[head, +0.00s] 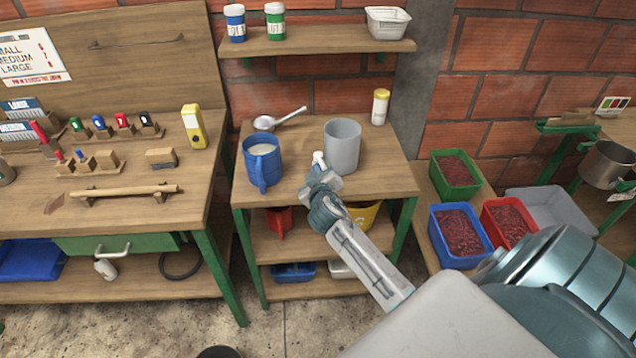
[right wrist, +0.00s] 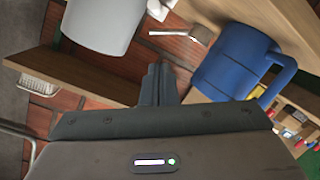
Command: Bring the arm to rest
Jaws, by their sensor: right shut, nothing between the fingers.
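My right arm reaches in from the lower right of the head view. Its gripper (head: 319,162) is over the small wooden table (head: 300,190), between a blue mug (head: 262,162) with pale contents and a grey cup (head: 342,146). In the right wrist view the two fingers (right wrist: 158,80) are closed together with nothing between them. That view shows the blue mug (right wrist: 240,62) on the right and the grey cup (right wrist: 103,22) at the upper left, both apart from the fingers. My left gripper is not in view.
A shelf (head: 318,43) hangs above. A workbench (head: 120,210) is on the left. Green, blue (head: 460,236) and red bins of red fruit are on the right.

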